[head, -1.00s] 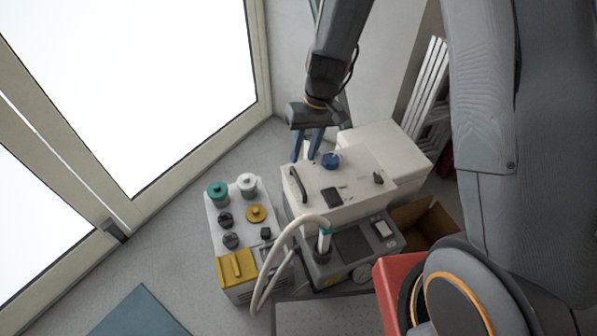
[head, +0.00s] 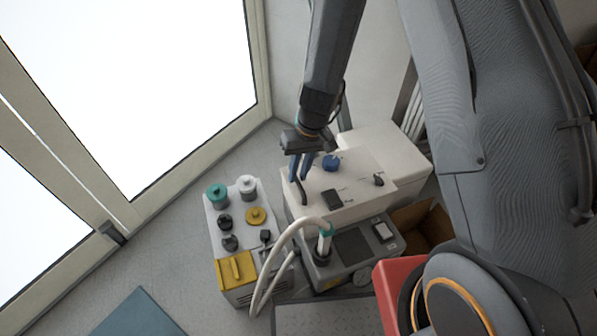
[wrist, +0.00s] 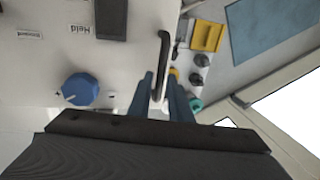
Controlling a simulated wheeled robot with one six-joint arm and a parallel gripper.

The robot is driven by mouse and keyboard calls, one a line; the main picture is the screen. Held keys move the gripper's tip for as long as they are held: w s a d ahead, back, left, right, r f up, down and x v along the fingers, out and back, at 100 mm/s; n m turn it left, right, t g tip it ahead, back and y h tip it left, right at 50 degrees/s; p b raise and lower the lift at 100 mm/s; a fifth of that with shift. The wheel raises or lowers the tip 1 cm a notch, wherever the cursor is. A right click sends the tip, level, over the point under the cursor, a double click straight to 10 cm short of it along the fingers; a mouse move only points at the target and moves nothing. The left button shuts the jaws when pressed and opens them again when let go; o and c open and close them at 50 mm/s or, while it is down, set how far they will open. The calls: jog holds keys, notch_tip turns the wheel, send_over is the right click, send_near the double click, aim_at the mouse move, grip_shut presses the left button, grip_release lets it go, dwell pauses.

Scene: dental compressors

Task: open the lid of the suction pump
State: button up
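The suction pump seems to be the cream box (head: 352,196), with a black bar handle (head: 301,188) at the left edge of its top, a blue knob and dark switches. The lid's top lies flat, apparently closed. My gripper (head: 299,178) is over the handle's far end, blue fingers pointing down. In the wrist view, the handle (wrist: 164,48) runs between the two fingertips of my gripper (wrist: 160,73), with a gap visible between the fingers. The fingers look open; I cannot tell whether either touches the handle. The fingers hide part of the handle in the head view.
A grey unit with a pale hose (head: 275,262) stands in front of the box. A white unit with coloured caps and a yellow block (head: 236,270) stands to the left. A cardboard box (head: 425,222) is at the right. A window frame (head: 190,160) rises at the left.

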grip_shut()
jog(key=shift+r, duration=0.1)
